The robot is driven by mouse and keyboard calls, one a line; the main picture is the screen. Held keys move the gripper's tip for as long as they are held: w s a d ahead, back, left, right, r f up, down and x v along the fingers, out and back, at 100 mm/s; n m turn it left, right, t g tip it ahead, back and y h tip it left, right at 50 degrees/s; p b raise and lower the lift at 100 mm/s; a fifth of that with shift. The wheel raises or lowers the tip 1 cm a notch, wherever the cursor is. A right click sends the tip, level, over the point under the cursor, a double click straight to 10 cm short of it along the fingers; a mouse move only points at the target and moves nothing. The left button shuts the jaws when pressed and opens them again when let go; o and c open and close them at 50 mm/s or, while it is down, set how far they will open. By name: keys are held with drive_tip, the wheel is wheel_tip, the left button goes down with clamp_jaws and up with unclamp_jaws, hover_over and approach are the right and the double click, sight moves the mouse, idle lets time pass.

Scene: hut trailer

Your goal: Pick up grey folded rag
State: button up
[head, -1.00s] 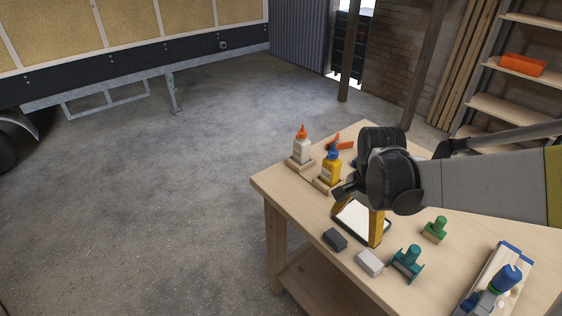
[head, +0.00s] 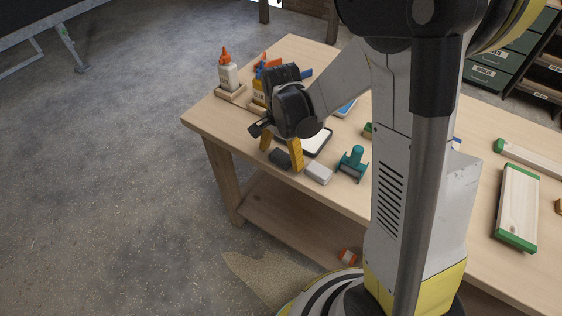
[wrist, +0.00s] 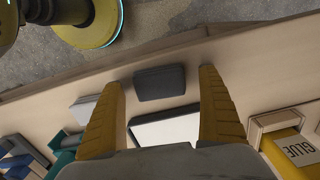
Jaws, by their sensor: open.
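The grey folded rag (head: 280,159) looks like a small dark grey pad lying flat near the front edge of the wooden table. In the wrist view the rag (wrist: 160,83) lies between the fingertips and slightly beyond them, with bare wood on both sides. My gripper (head: 281,156) is open and empty, with its yellow fingers pointing down over the table by the rag. It also shows in the wrist view (wrist: 160,78). I cannot tell the exact height of the fingertips above the table.
A light grey block (head: 318,173) lies right of the rag, with a teal tool (head: 353,164) beyond it. A white-faced tray (head: 317,140) lies behind the gripper. A white glue bottle (head: 228,75) stands at the far left corner. A green-ended board (head: 518,205) lies at right.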

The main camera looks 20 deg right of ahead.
sight(286, 156)
drive_tip(key=shift+f, duration=0.35)
drive_tip(key=shift+r, duration=0.1)
drive_tip(key=shift+c, duration=0.3)
drive_tip(key=c, duration=1.1)
drive_tip(key=shift+r+p, duration=0.45)
drive_tip(key=shift+r, duration=0.2)
drive_tip(key=r, duration=0.1)
drive_tip(key=r+p, duration=0.1)
drive_tip(key=d+r+p, duration=0.1)
drive_tip(key=r, duration=0.1)
drive_tip(key=shift+s, duration=0.3)
drive_tip(key=s+d+r+p, duration=0.2)
drive_tip(key=s+d+r, duration=0.2)
drive_tip(key=d, duration=0.5)
drive_tip(key=shift+s+d+r+p, duration=0.25)
drive_tip(key=shift+s+r+p, duration=0.15)
drive_tip(key=shift+r, duration=0.45)
